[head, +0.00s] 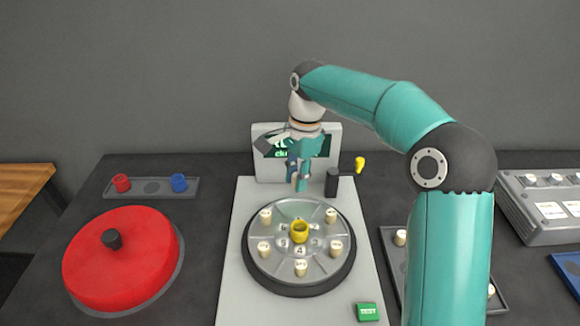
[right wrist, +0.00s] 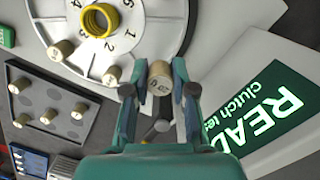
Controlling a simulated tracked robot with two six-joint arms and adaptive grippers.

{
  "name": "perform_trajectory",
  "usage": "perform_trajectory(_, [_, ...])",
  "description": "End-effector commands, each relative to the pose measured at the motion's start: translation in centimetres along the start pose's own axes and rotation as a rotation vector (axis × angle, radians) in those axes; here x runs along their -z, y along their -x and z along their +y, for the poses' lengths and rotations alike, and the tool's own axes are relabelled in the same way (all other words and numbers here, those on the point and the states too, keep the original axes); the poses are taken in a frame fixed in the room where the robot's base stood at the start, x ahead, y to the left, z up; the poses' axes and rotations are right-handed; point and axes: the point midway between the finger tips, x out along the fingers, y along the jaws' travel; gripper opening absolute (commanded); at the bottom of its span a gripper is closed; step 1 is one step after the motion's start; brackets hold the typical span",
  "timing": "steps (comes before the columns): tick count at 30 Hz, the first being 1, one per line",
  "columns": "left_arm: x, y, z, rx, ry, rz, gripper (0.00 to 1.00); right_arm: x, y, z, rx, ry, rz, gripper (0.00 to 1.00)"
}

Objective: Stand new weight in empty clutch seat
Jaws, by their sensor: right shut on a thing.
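The clutch (head: 283,268) is a round grey disc with a dark rim, lying on a pale plate. Several cream weights stand in its seats, including a front one (head: 301,268). The back seat area, just below my right gripper, shows no weight in the head view. My right gripper (head: 300,184) points down above the disc's back edge. In the right wrist view, its fingers are shut on a cream cylindrical weight (right wrist: 160,72) with dark markings on its end. The clutch disc (right wrist: 165,25) lies beyond that weight. My left gripper is not in view.
A yellow spring (head: 299,232) stands at the disc's centre. A display (head: 268,134) and a yellow-knobbed lever (head: 359,164) stand behind. A red drum cover (head: 135,272) lies left. A weight tray (head: 389,246) lies right, partly behind my arm. A green button (head: 367,312) is in front.

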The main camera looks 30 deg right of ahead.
Motion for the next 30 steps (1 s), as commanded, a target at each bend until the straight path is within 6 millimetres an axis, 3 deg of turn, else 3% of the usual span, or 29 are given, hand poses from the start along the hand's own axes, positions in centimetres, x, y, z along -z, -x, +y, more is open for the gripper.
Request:
perform_trajectory(12, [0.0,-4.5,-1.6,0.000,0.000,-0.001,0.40,0.9,-4.6,0.1,0.000,-0.007,0.000,0.07])
perform_trajectory(19, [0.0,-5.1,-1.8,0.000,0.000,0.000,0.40,1.0,-5.9,0.1,0.000,-0.006,0.000,0.07])
perform_trajectory(30, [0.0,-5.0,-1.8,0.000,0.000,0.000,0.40,0.9,-5.9,0.1,0.000,-0.005,0.000,0.07])
